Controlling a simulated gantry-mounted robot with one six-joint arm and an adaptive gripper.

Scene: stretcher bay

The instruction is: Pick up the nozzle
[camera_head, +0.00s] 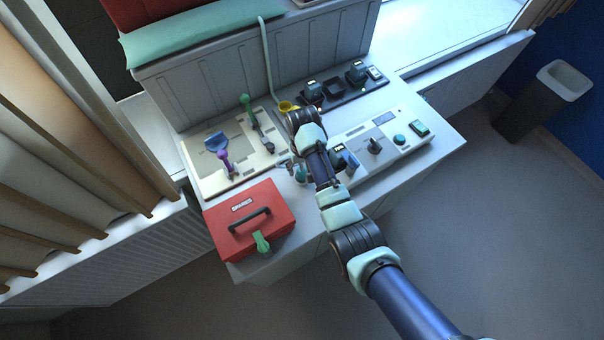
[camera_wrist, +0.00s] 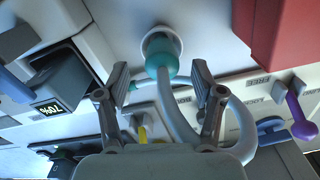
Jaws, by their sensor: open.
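The nozzle appears to be the teal piece (camera_wrist: 163,62) seated in a round white holder (camera_wrist: 154,40) in the wrist view, with a pale hose (camera_wrist: 180,122) running from it. In the head view a small teal piece (camera_head: 301,174) shows beside my wrist, partly hidden by my arm. My gripper (camera_wrist: 161,78) is open and empty. Its two fingers stand apart on either side of the nozzle's line in the wrist view, and I cannot tell how far short of it they are. In the head view my gripper (camera_head: 287,163) is small, just left of my wrist.
A red box (camera_head: 250,220) with a black handle stands at the front left. A pale panel with purple and green levers (camera_head: 222,160) lies behind it. A control console (camera_head: 390,140) is right of my arm, a dark tray (camera_head: 345,92) behind. A yellow piece (camera_head: 286,106) is near my elbow.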

